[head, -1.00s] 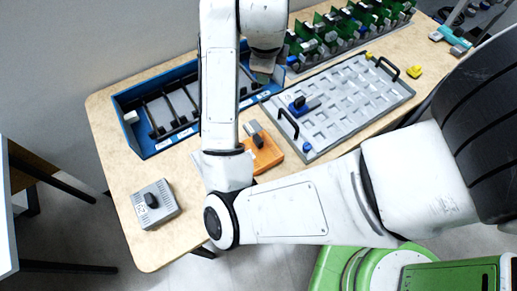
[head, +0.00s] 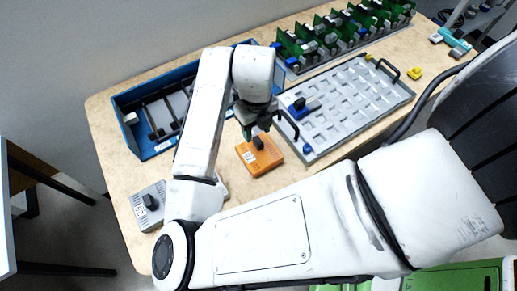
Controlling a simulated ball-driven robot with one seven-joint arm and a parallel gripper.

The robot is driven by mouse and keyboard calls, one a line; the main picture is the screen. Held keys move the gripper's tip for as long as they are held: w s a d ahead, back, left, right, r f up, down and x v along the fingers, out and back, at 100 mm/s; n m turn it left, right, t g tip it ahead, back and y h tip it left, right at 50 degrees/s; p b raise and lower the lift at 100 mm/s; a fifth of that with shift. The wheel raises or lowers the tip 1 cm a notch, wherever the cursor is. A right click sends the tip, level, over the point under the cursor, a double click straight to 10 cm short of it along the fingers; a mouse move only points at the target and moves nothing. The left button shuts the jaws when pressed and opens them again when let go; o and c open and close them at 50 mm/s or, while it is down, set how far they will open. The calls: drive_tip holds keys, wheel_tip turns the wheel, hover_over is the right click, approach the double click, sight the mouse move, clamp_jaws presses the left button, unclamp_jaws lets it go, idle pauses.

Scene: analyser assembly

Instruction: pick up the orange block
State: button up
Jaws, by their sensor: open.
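The orange block (head: 266,161) lies flat on the wooden table, in the middle of the head view. It has a dark raised knob on top and a small white label. My gripper (head: 254,132) points down over the block's far edge, close to the knob. Its jaws are open, with dark fingers. The fingertips are small and partly dark against the knob, so I cannot tell whether they touch the block or how far they are above it.
A grey block (head: 146,207) with a black knob sits at the left, partly behind my arm. A grey tray (head: 350,120) with black handles lies right of the orange block. A blue rack (head: 146,146) stands behind. Green circuit boards (head: 318,31) stand at the back.

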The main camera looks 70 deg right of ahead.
sight(259, 142)
drive_tip(key=f, duration=0.3)
drive_tip(key=shift+s+f+p, duration=0.25)
drive_tip(key=shift+s+p, duration=0.15)
drive_tip(key=shift+f, duration=0.55)
drive_tip(key=shift+c, duration=0.4)
clamp_jaws()
